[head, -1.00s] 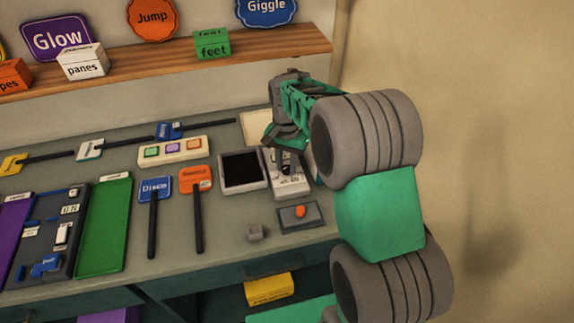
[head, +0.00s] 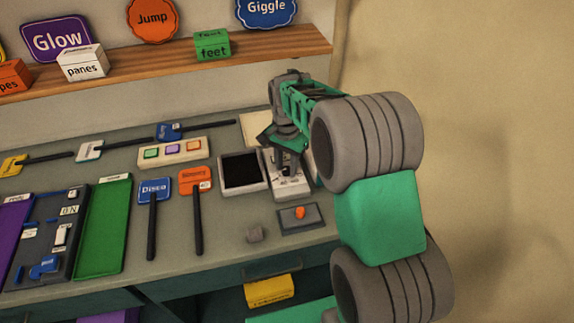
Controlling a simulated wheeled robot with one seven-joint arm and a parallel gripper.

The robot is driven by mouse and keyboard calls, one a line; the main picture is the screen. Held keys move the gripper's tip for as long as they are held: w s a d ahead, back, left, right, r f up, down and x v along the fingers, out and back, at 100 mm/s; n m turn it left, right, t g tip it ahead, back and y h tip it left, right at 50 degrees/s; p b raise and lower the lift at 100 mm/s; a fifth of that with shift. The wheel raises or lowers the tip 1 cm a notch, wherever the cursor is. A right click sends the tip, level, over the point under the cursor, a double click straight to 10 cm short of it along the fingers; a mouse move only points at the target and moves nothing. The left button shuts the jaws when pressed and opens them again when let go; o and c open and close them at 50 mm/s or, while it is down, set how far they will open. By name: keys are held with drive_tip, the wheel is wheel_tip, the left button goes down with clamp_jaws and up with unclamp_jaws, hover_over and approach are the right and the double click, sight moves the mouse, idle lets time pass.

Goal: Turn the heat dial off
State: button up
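A white device (head: 291,191) with dark markings on its front face sits on the counter, beside a black panel in a pale frame (head: 241,171). My gripper (head: 288,170) points down over the upper part of this device, at or very near its surface. The fingers are small and dark here, and I cannot tell whether they are apart or closed on something. I see no heat dial clearly; my gripper hides part of the device. A small orange knob (head: 300,213) stands on a dark plate (head: 313,219) just in front of the device.
Orange (head: 195,180) and blue (head: 155,190) signs on black sticks lie to the left. A button box (head: 172,153) stands behind them. The wooden shelf (head: 180,66) hangs above; a wall rises at right.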

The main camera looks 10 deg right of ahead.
sight(287, 169)
drive_tip(key=shift+o, duration=1.4)
wheel_tip(287, 169, up, 8)
drive_tip(key=shift+f+b, duration=0.2)
drive_tip(key=shift+b, duration=0.4)
drive_tip(key=shift+r, duration=0.1)
drive_tip(key=shift+s+r, duration=0.1)
drive_tip(key=shift+s, duration=0.05)
drive_tip(key=s+n+t, duration=0.3)
drive_tip(key=s+n, duration=0.6)
drive_tip(key=s, duration=1.1)
drive_tip(key=shift+r+n+t, duration=0.3)
